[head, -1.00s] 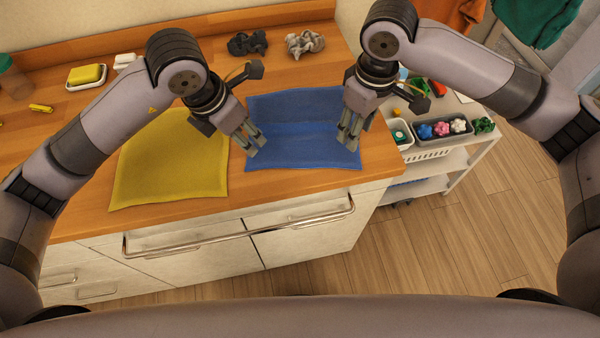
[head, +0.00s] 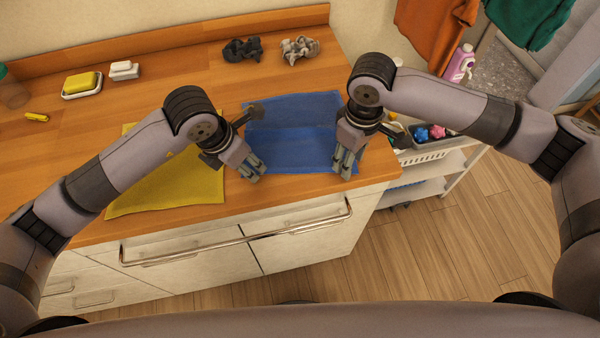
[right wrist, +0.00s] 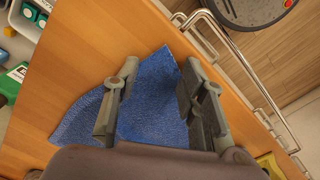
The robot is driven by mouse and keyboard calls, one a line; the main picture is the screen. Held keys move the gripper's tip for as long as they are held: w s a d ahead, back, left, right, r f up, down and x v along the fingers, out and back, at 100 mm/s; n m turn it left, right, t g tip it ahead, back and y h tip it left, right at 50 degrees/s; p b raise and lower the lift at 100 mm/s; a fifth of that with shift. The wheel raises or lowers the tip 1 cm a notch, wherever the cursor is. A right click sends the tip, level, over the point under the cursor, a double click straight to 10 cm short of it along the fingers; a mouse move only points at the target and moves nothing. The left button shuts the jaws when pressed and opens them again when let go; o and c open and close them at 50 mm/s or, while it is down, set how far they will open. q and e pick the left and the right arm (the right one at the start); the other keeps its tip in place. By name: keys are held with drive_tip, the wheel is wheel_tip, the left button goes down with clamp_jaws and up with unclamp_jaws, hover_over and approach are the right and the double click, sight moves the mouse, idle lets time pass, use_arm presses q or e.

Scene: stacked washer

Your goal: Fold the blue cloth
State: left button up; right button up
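The blue cloth (head: 292,125) lies flat and spread on the wooden counter, with a faint crease across it. My left gripper (head: 254,172) is at its near left corner and appears open, with a small gap between its fingers. My right gripper (head: 343,166) is over its near right part, fingers pointing down. In the right wrist view the right gripper's fingers (right wrist: 160,106) are apart, with blue cloth (right wrist: 155,85) visible between and below them. Whether any fingertip touches the cloth is unclear.
A yellow cloth (head: 170,188) lies left of the blue one, partly behind my left arm. Dark (head: 243,50) and grey (head: 300,49) crumpled cloths lie at the back. A metal rail (head: 240,236) runs along the counter front. A white cart (head: 440,158) stands at the right.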

use_arm(q)
drive_tip(key=shift+f, duration=0.2)
use_arm(e)
drive_tip(key=shift+f, duration=0.2)
use_arm(q)
drive_tip(key=shift+r, duration=0.1)
use_arm(e)
drive_tip(key=shift+r, duration=0.1)
use_arm(q)
clamp_jaws()
use_arm(e)
drive_tip(key=shift+s+f, duration=0.1)
drive_tip(key=shift+f, duration=0.15)
clamp_jaws()
idle(0.8)
drive_tip(key=shift+r, duration=0.1)
